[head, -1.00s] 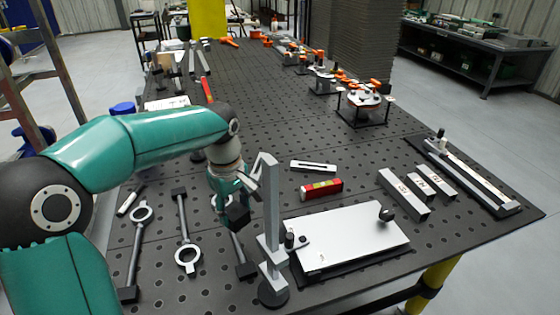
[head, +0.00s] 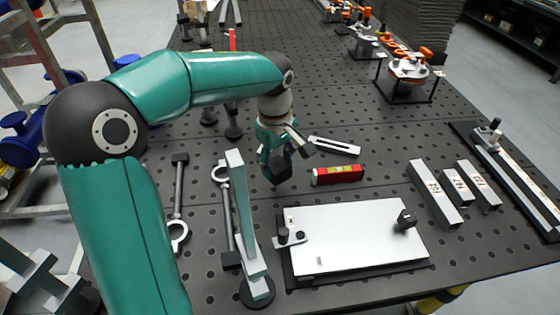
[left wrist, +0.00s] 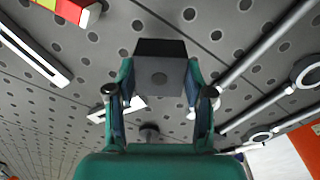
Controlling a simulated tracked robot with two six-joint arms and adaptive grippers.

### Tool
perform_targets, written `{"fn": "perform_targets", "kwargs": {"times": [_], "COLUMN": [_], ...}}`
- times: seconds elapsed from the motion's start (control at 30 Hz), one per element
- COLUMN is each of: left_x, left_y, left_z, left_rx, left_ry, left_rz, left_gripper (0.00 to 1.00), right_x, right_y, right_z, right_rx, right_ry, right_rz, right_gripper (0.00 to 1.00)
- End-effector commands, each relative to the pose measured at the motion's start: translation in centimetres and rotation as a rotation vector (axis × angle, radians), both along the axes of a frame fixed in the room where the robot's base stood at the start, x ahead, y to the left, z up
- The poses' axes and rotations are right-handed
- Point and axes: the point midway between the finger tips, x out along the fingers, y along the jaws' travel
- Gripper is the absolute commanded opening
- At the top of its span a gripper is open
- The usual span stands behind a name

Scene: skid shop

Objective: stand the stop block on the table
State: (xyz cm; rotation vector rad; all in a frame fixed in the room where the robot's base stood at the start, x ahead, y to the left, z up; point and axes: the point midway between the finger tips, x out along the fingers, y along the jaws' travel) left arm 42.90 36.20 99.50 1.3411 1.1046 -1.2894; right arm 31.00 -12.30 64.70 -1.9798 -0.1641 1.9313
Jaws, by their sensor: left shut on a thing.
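The stop block, a small dark block (head: 277,171), is held in my left gripper (head: 274,152) in the head view. In the left wrist view the block (left wrist: 160,68) sits between the two fingertips of the left gripper (left wrist: 160,90), which are shut on it. The block hangs over the table (head: 330,110), a dark perforated top, left of a red level (head: 338,175). I cannot tell whether its underside touches the table. My right gripper is not in view.
A white plate (head: 355,235) on a dark base and a grey upright post (head: 243,220) stand nearer. A slotted bar (head: 333,146) lies just behind the level. Rods (head: 179,195) lie left. Grey bars (head: 435,195) lie right. The table behind the slotted bar is clear.

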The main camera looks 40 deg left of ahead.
Motion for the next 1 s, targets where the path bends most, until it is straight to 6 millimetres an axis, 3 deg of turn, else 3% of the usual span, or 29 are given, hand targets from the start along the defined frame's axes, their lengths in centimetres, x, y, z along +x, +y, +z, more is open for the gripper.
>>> {"fn": "perform_targets", "kwargs": {"times": [0.07,1.0], "left_x": [-0.04,-0.27], "left_y": [0.05,0.06], "left_z": [-1.21,-1.57], "left_rx": [0.000,0.001], "left_ry": [-0.001,-0.001], "left_rz": [0.001,0.004], "left_gripper": [0.18,0.18], "right_x": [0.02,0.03], "right_y": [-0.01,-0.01], "right_z": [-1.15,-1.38], "right_rx": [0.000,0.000], "right_ry": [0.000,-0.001], "right_rz": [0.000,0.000], "right_gripper": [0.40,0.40]}}
